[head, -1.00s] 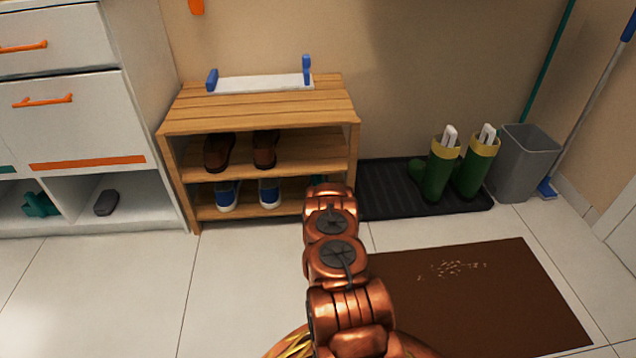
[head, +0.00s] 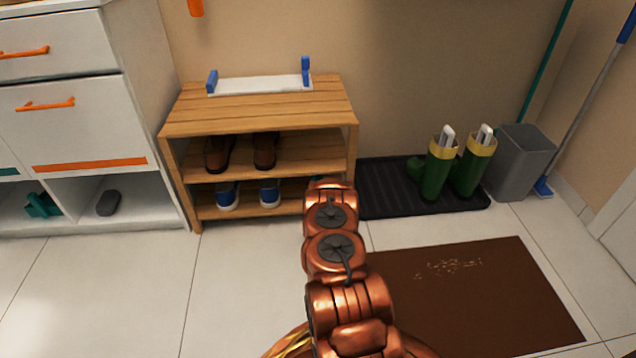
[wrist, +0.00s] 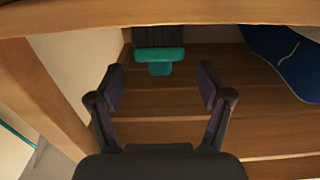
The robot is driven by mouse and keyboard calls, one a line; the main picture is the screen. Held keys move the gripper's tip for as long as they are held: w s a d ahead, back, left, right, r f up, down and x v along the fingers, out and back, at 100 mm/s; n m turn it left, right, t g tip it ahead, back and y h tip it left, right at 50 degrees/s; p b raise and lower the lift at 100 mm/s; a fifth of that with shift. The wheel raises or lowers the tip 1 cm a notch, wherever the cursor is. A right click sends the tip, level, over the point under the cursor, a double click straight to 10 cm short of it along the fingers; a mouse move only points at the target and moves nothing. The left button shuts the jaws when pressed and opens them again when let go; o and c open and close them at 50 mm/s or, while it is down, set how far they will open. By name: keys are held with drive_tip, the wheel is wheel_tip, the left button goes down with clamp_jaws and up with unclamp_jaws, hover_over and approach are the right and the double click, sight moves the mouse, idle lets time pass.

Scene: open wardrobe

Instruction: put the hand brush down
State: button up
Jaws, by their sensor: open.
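The hand brush (wrist: 160,58), a teal T-shaped piece in the wrist view, lies on the lower shelf (wrist: 210,65) of the wooden shoe rack (head: 262,108). A dark ribbed part adjoins it at its far side; I cannot tell whether that belongs to the brush. My gripper (wrist: 160,85) is open, its two fingers spread on either side and short of the brush, with nothing between them. In the head view my arm hides the gripper and most of the brush.
Blue shoes (head: 228,195) stand on the lower shelf, one close beside the brush (wrist: 285,62). Brown shoes (head: 218,152) stand on the shelf above. A rack post (wrist: 40,90) is close to the gripper. Green boots (head: 440,170) stand on a black tray (head: 385,190) at right.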

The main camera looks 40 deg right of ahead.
drive_tip(key=shift+p+v, duration=0.9)
drive_tip(key=shift+v, duration=2)
